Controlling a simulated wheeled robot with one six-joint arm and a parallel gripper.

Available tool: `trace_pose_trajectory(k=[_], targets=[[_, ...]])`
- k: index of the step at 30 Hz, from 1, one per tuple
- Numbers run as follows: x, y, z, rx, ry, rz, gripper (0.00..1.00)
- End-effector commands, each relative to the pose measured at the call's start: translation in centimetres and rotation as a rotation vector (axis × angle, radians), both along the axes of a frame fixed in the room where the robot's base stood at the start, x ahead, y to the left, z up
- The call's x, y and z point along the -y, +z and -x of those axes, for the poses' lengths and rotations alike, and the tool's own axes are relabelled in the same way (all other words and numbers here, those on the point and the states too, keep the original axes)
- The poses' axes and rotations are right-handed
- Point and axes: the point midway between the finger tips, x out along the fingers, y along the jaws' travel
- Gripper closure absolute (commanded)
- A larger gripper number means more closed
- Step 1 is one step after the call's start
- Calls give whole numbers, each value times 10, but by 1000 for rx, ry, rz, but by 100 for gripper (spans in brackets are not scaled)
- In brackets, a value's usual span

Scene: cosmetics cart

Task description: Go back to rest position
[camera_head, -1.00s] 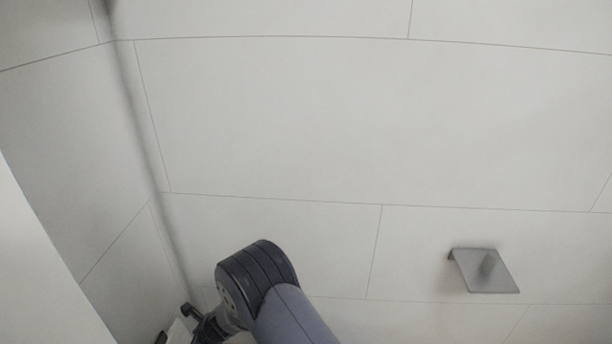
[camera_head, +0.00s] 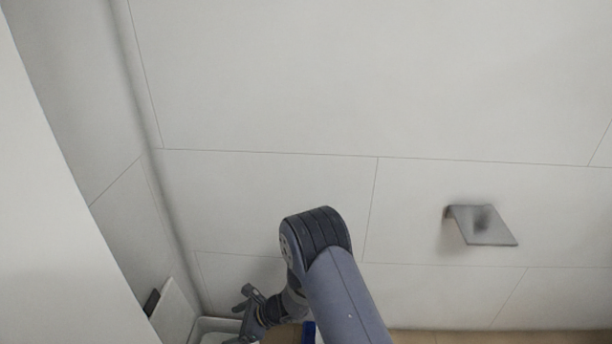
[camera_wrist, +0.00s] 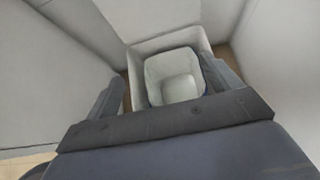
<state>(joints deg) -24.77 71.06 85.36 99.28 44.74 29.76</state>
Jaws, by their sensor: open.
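My gripper (camera_head: 248,300) is low in the head view, left of my arm, and only partly visible there. In the wrist view my gripper (camera_wrist: 163,75) has its dark fingers spread apart, one at each side, with nothing seen held between them. Beyond the fingers is a pale rectangular bin (camera_wrist: 135,65) with a smaller light, open container (camera_wrist: 172,75) inside it. I cannot tell from the wrist view how far the fingers are from the bin.
A grey metal bracket (camera_head: 485,225) sticks out from the pale panelled wall (camera_head: 270,200) at the right. A white panel (camera_head: 60,230) stands at the left. Part of a white rim (camera_head: 212,325) and a wooden surface (camera_head: 430,337) show along the bottom.

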Motion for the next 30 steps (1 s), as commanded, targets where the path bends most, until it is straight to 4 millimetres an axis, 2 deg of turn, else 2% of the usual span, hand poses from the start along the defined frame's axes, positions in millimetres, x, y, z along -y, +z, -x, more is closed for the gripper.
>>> trace_pose_trajectory(k=[1,13,24,30], targets=[[5,-12,-2,0,-5,-24,15],[32,-54,-5,17,-6,-230,15],[48,-98,-3,31,-4,-421,15],[52,-115,-3,39,-2,-502,15]])
